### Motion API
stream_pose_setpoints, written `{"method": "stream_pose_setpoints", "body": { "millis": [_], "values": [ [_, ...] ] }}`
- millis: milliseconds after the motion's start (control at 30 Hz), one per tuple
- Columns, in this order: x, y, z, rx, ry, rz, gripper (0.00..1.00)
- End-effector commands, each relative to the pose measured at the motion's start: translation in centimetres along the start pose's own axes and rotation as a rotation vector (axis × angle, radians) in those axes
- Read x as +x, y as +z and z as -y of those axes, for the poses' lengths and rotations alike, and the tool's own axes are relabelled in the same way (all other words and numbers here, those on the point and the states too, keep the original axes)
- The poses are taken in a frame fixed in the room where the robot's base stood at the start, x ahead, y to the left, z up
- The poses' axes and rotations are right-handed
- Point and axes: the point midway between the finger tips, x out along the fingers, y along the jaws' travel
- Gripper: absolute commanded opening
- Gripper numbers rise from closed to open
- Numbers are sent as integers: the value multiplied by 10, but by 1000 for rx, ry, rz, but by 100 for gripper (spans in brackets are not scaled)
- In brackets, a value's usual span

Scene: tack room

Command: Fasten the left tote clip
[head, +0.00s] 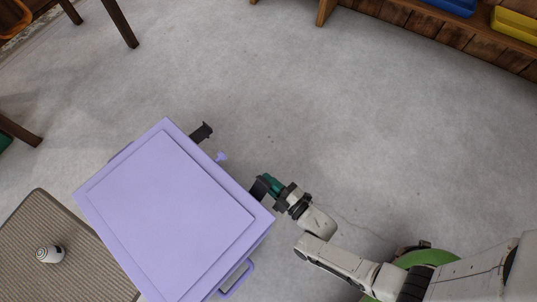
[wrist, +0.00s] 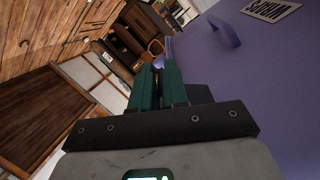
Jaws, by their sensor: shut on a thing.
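The lavender tote (head: 175,205) has its lid on and stands tilted across the lower left of the head view. Its purple side fills the right of the wrist view (wrist: 270,85). One black clip (head: 203,132) sticks out from the tote's upper right side. A second black clip (head: 259,188) is farther down the same side, at my gripper. My gripper (head: 270,184) has its green fingers (wrist: 160,88) close together, shut on this nearer clip. The fingers hide most of the held part in the wrist view. Which clip counts as left is not clear.
A white can (head: 50,254) stands on a brown mat (head: 30,225). Grey floor (head: 340,110) is clear beyond the tote. Wooden furniture lines the back.

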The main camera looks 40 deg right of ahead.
Motion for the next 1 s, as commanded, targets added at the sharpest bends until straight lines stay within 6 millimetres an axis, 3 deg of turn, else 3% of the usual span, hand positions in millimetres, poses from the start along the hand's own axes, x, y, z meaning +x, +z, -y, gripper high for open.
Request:
{"method": "stream_pose_setpoints", "body": {
  "millis": [500, 1000],
  "values": [
    [2, -21, -8, -322, -6, -5, 0],
    [2, -23, -7, -373, -11, -5, 0]
  ]
}}
